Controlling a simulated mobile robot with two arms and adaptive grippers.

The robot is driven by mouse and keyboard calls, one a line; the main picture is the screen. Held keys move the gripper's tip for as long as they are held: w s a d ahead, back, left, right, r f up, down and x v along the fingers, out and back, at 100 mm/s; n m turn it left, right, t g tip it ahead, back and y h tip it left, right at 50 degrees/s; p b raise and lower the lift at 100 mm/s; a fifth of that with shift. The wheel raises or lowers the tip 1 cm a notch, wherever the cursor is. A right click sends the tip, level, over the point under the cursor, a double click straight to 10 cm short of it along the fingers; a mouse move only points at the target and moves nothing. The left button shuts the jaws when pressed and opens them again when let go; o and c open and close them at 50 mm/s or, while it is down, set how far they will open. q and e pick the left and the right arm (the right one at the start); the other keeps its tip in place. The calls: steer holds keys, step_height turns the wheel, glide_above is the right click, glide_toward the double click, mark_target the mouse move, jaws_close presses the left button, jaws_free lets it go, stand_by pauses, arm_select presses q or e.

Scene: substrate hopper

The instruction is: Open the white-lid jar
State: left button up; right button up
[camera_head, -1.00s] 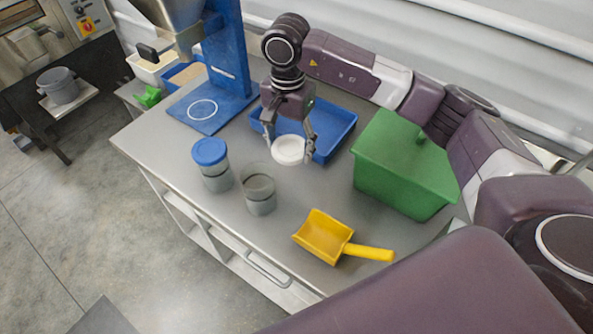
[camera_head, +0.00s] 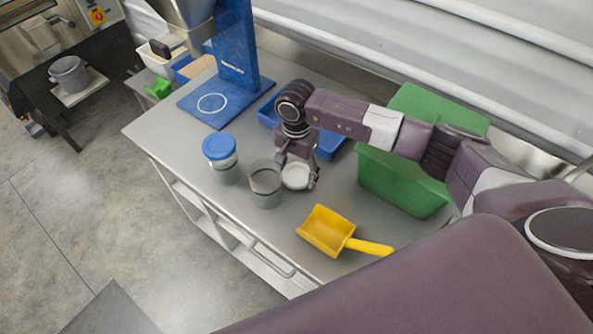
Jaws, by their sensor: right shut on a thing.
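The clear jar (camera_head: 265,188) stands upright on the grey worktop with its top uncovered and greyish contents in its lower part. The white lid (camera_head: 295,176) is off the jar, just to its right, in my right gripper. My right gripper (camera_head: 297,180) points down and is shut on the lid. The lid looks low, near the worktop; I cannot tell whether it touches it. My left gripper is not in view.
A blue-lid jar (camera_head: 220,150) stands left of the open jar. A yellow scoop (camera_head: 328,232) lies in front right. A green bin (camera_head: 400,183) and a blue tray (camera_head: 328,146) are behind. A blue stand (camera_head: 236,62) is at the back left.

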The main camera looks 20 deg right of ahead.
steer(key=shift+f, duration=0.15)
steer(key=o, duration=1.3)
